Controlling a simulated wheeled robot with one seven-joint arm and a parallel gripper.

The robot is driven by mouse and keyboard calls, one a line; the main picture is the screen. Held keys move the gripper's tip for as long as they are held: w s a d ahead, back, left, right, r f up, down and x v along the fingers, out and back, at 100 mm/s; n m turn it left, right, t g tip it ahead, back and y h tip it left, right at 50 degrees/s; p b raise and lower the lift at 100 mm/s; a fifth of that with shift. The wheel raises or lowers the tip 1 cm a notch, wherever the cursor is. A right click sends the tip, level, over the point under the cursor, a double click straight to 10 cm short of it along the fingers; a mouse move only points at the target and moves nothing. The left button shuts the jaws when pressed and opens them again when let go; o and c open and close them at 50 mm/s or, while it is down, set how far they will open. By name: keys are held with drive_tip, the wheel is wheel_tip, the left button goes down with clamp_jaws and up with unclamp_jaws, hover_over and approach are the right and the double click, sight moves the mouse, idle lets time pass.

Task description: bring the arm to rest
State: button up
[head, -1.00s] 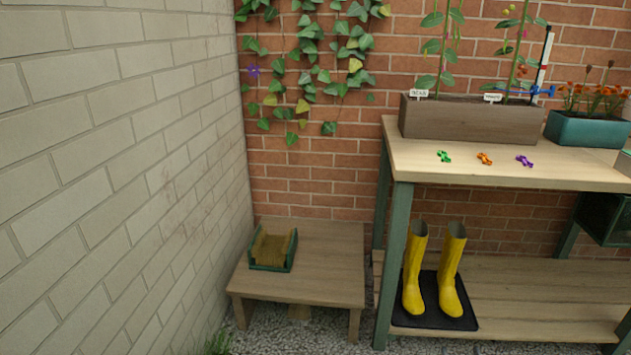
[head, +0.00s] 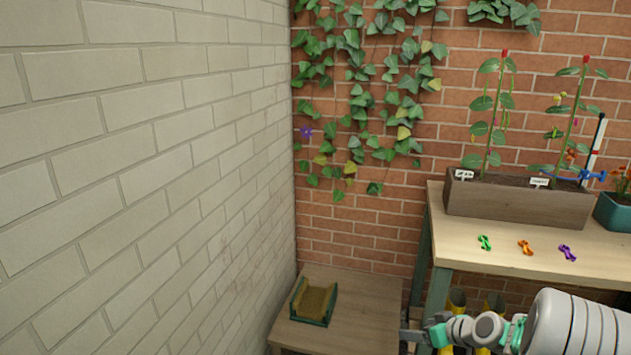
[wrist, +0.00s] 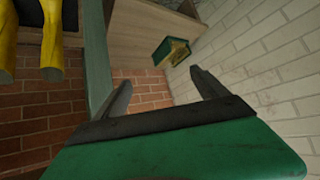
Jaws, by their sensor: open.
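My arm reaches in from the lower right of the head view. My gripper (head: 406,337) is low, in front of the potting bench's left leg and at the right edge of the low wooden table. In the wrist view my gripper (wrist: 164,88) has its two dark fingers spread apart with nothing between them. Brick wall shows behind the gap.
The low table (head: 365,292) holds a green-sided boot brush (head: 316,302). The bench (head: 470,228) carries a planter (head: 515,200) and green, orange and purple clips. Yellow boots (wrist: 52,40) stand under it. A pale wall (head: 150,180) is at left.

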drive_tip(key=s+a+r+g+h+p, duration=0.1)
drive_tip(key=s+a+r+p, duration=0.25)
drive_tip(key=r, duration=0.35)
drive_tip(key=s+a+r+g+p, duration=0.15)
drive_tip(key=a+r, duration=0.25)
drive_tip(key=r, duration=0.4)
drive_tip(key=s+a+r+m+g+h+p, duration=0.1)
drive_tip(key=s+a+r+m+p, duration=0.1)
drive_tip(key=s+r+p, duration=0.4)
drive_tip(key=s+a+r+m+g+h+p, duration=0.1)
drive_tip(key=s+a+r+p, duration=0.4)
drive_tip(key=s+r, duration=0.6)
drive_tip(key=s+m+h+p, duration=0.1)
drive_tip(key=s, duration=0.3)
drive_tip(key=shift+r+g, duration=0.35)
drive_tip(key=shift+s, duration=0.1)
